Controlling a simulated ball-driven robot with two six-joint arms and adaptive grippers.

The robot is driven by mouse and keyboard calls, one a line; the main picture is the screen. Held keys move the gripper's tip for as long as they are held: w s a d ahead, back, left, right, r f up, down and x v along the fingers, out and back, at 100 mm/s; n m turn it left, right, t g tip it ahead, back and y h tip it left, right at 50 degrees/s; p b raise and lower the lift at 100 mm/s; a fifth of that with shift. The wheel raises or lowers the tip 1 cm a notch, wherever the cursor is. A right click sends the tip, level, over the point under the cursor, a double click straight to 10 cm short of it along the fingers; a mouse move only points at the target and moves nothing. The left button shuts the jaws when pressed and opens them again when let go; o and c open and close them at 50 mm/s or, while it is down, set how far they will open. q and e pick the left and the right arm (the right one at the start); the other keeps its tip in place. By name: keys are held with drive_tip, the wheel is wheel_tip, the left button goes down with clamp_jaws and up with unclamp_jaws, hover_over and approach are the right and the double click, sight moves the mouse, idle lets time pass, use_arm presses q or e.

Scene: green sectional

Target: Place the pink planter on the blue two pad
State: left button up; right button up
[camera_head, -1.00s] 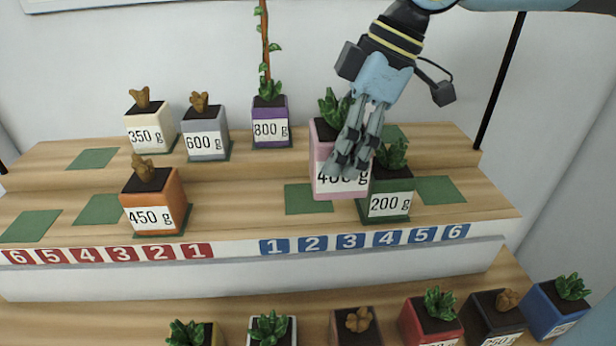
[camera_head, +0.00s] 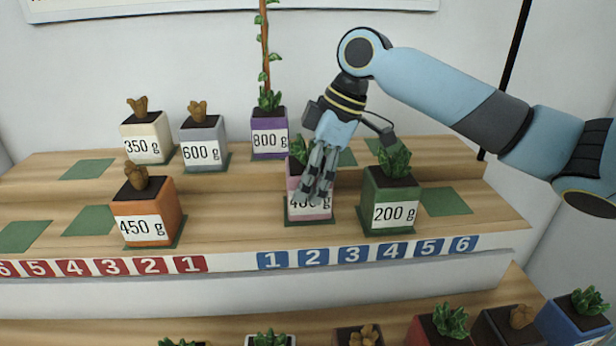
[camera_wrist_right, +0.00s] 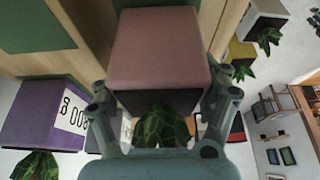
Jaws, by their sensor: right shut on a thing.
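The pink planter (camera_head: 296,184), with a green succulent and a white weight label partly covered by fingers, stands upright over the green pad (camera_head: 318,222) above the blue 2 label (camera_head: 313,256). Only thin edges of this pad show around its base; whether it rests fully on the pad or hovers just above is hard to tell. My right gripper (camera_head: 316,196) is shut on the planter, its fingers in front of the label. In the right wrist view the pink planter (camera_wrist_right: 160,45) fills the middle between the fingers. My left gripper is not in view.
The green 200 g planter (camera_head: 391,190) stands close on the right. The purple 800 g planter (camera_head: 269,128) stands behind on the upper step, and the orange 450 g planter (camera_head: 147,205) at left. An empty pad (camera_head: 444,201) lies at right. More planters line the lower front shelf.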

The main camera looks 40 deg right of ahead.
drive_tip(key=shift+f, duration=0.2)
drive_tip(key=o, duration=1.5)
drive_tip(key=shift+o, duration=0.2)
drive_tip(key=shift+r, duration=0.15)
drive_tip(key=p+v, duration=0.1)
drive_tip(key=v, duration=1.1)
drive_tip(key=shift+p, duration=0.3)
